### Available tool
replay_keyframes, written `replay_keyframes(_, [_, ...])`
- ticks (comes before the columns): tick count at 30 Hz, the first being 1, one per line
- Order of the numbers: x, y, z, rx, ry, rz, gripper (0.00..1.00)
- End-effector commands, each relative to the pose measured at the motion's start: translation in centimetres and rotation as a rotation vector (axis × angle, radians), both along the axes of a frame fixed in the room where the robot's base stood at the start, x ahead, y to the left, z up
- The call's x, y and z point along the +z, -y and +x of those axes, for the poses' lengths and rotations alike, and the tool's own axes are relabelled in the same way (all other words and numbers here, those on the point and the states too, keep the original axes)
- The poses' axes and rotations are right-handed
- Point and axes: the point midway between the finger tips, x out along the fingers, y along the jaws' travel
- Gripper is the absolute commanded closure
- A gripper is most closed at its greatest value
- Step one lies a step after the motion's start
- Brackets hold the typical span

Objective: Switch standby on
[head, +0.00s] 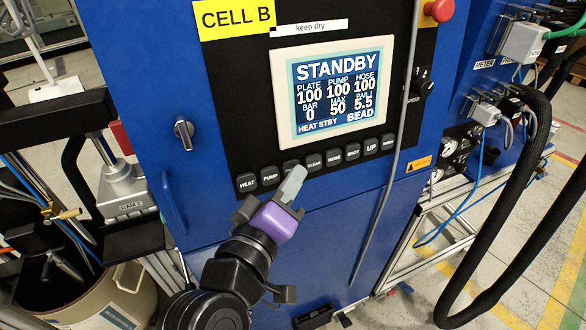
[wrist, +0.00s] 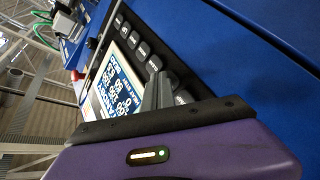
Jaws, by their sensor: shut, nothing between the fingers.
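The blue cabinet's screen (head: 342,85) reads STANDBY at the top, PLATE, PUMP and HOSE 100, BAR 0, and HEAT STBY with BEAD at the bottom. A row of dark buttons runs below it, with HEAT (head: 247,182), PUMP (head: 269,175) and CLEAR (head: 314,161) readable. The button between PUMP and CLEAR is partly hidden by my gripper (head: 293,181), so its label is unreadable.
A rotary switch (head: 184,130) sits left of the panel and a red knob (head: 439,10) at upper right. A grey cable (head: 385,190) hangs down the cabinet front. Thick black hoses (head: 505,220) loop at the right. A pail (head: 110,300) stands at lower left.

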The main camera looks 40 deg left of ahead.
Motion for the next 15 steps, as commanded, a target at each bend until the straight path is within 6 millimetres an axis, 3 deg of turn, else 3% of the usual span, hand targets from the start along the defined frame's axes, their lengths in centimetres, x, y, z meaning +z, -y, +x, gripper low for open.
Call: replay_keyframes(15, [0.3,1.0,-0.4,0.000,0.000,0.000,1.00])
